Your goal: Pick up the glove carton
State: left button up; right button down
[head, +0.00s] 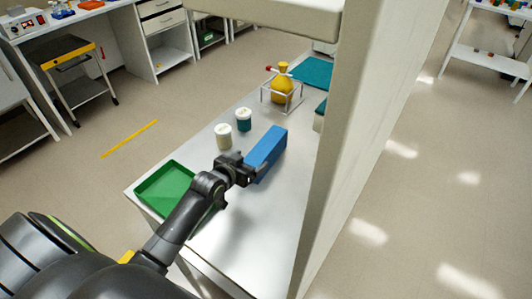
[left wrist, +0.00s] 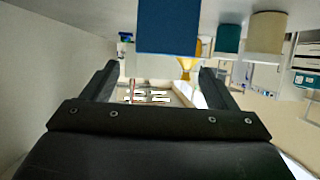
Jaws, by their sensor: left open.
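A long blue box (head: 267,148), which I take to be the glove carton, lies on the white bench. Its near end also shows at the top of the left wrist view (left wrist: 168,26), where the picture appears upside down. My left gripper (head: 256,171) is at the near end of the box in the head view. In the left wrist view its two fingers (left wrist: 160,72) are spread apart with nothing between them. The box shows beyond and between the fingers; whether they touch it I cannot tell. My right gripper is in neither view.
A green tray (head: 160,187) lies at the bench's near left. A cream-lidded jar (head: 223,137) and a teal jar (head: 243,119) stand left of the box. A yellow flask (head: 282,84) sits in a wire rack behind. A tall pale panel (head: 350,130) bounds the right side.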

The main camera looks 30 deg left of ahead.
aim_at(257, 155)
pick_arm(q)
jog(key=shift+w+f, duration=0.2)
jog(key=shift+w, duration=0.35)
jog(key=shift+f+x, duration=0.2)
jog(key=shift+x, duration=1.7)
jog(key=shift+w+a+f, duration=0.1)
jog(key=shift+w+f, duration=0.25)
jog(key=shift+w, duration=0.25)
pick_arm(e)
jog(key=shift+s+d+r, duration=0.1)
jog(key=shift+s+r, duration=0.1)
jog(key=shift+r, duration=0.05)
pick_arm(q)
jog(key=shift+c, duration=0.3)
jog(key=c, duration=1.2)
jog(key=shift+r, duration=0.1)
jog(key=shift+c, duration=0.5)
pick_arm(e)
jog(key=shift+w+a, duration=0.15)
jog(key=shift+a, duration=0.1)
